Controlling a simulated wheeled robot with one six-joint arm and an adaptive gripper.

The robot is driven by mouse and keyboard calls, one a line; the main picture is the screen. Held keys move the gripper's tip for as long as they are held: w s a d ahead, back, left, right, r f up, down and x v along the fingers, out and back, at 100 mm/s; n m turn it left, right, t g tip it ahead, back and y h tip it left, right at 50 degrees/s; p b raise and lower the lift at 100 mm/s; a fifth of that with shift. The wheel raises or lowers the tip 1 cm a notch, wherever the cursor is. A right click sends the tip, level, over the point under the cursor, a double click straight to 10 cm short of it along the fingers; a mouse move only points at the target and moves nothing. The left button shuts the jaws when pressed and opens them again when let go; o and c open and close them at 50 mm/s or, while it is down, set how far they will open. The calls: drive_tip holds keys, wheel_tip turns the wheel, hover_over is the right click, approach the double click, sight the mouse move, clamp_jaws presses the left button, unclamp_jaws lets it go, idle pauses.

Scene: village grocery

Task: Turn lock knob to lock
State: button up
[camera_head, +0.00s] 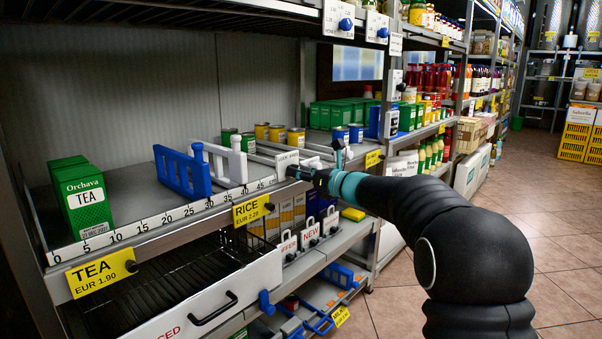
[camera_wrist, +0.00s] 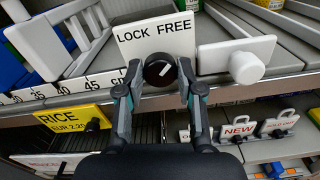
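In the wrist view, the round black lock knob (camera_wrist: 159,71) sits low on a white plate (camera_wrist: 157,40) marked LOCK on the left and FREE on the right. The knob's white mark tilts up and right, toward FREE. My gripper (camera_wrist: 161,80) is open around the knob, one finger on each side; I cannot tell whether either finger touches it. In the head view, the plate (camera_head: 285,161) stands at the shelf's front edge, and my gripper (camera_head: 312,173) is in front of it and hides the knob.
A white plate with a round white knob (camera_wrist: 246,67) is just right of the lock plate. White (camera_head: 226,160) and blue (camera_head: 182,173) dividers stand on the shelf to the left. A RICE tag (camera_head: 251,209) hangs below the shelf edge.

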drive_tip(key=shift+f+n+b, duration=0.1)
drive_tip(key=shift+n+b, duration=0.2)
drive_tip(key=shift+b, duration=0.15)
drive_tip(key=n+b, duration=0.3)
drive_tip(key=n, duration=0.5)
drive_tip(key=n+b, duration=0.4)
drive_tip(key=n, duration=0.5)
drive_tip(key=shift+s+a, duration=0.15)
drive_tip(key=shift+a, duration=0.05)
drive_tip(key=shift+n, duration=0.3)
drive_tip(key=o, duration=1.2)
drive_tip(key=shift+a, duration=0.1)
drive_tip(key=shift+c, duration=0.2)
drive_tip(key=shift+d, duration=0.2)
